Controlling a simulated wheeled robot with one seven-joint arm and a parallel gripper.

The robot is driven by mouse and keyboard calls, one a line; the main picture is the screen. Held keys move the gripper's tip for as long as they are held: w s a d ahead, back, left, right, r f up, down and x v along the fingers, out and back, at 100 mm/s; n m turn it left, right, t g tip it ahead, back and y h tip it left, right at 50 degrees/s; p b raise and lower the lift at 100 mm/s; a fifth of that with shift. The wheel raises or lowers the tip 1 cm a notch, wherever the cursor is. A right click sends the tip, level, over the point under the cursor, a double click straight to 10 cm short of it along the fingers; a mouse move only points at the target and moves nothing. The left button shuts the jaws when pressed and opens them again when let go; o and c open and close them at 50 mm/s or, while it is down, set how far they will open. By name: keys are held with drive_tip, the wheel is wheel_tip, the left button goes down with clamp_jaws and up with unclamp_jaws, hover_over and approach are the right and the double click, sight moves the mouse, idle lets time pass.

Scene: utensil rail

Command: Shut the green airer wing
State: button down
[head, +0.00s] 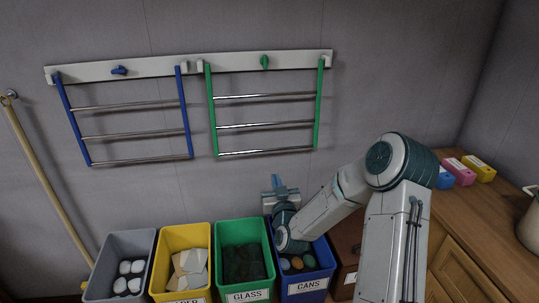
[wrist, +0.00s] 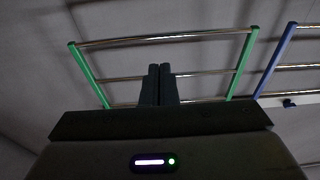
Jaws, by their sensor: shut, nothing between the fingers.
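The green airer wing (head: 319,105) is a frame with green side bars and several metal rods, attached to the white wall rail (head: 160,68). It extends downward in the head view; how far it stands out from the wall is hard to tell. A green catch (head: 265,62) stands upright on the rail above it. My gripper (head: 277,180) points up below the wing's lowest rod, apart from it in the head view. In the wrist view my gripper (wrist: 160,70) is shut and empty, its fingers overlapping the rods of the green wing (wrist: 243,62) behind them.
A blue wing (head: 73,120) with a sideways blue catch (head: 119,70) is on the left. Grey (head: 115,240), yellow (head: 182,232), green (head: 240,226) and blue (head: 325,262) bins stand below. A wooden counter (head: 480,215) is at right. A pole (head: 45,190) leans at left.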

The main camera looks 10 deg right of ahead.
drive_tip(key=w+r+p, duration=0.1)
drive_tip(key=w, duration=1)
drive_tip(key=shift+w+r, duration=0.4)
drive_tip(key=shift+w+f, duration=0.1)
drive_tip(key=shift+w+b, duration=0.65)
drive_tip(key=shift+b, duration=0.45)
drive_tip(key=shift+s+f, duration=0.1)
